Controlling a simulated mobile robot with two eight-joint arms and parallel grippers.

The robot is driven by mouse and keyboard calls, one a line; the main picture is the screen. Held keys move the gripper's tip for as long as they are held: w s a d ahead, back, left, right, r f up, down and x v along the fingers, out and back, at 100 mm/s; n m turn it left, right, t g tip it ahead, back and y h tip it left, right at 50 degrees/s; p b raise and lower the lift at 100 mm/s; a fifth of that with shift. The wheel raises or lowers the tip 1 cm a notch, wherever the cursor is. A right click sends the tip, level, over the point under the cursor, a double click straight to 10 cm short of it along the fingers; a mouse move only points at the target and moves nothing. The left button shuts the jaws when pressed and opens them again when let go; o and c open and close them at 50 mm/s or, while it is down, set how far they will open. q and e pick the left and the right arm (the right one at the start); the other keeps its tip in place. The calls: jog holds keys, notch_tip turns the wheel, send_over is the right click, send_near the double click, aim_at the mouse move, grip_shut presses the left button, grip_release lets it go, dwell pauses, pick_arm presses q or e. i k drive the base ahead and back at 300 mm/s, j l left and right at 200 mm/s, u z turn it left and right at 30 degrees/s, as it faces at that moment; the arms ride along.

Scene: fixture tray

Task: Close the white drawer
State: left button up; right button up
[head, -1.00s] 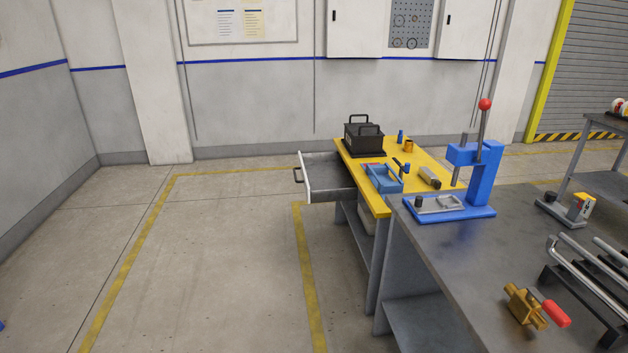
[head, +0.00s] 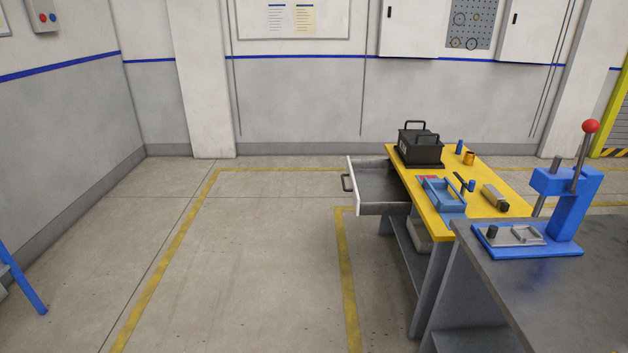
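The white drawer (head: 379,208) sticks out open from the left side of the yellow-topped workbench (head: 446,226). Its white front (head: 351,187) faces left and carries a dark handle (head: 346,183). The grey inside of the drawer shows and looks empty. Neither of my grippers is in the head view.
On the yellow top are a black box (head: 420,148), a blue tray (head: 443,196), a grey block (head: 495,198) and small parts. A blue press (head: 565,205) stands on the grey table (head: 490,285) at right. The floor (head: 250,265) left of the drawer is clear.

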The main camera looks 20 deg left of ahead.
aim_at(377, 187)
jog(key=i+j+u, duration=0.2)
jog(key=i+j, duration=0.55)
jog(key=j, duration=0.15)
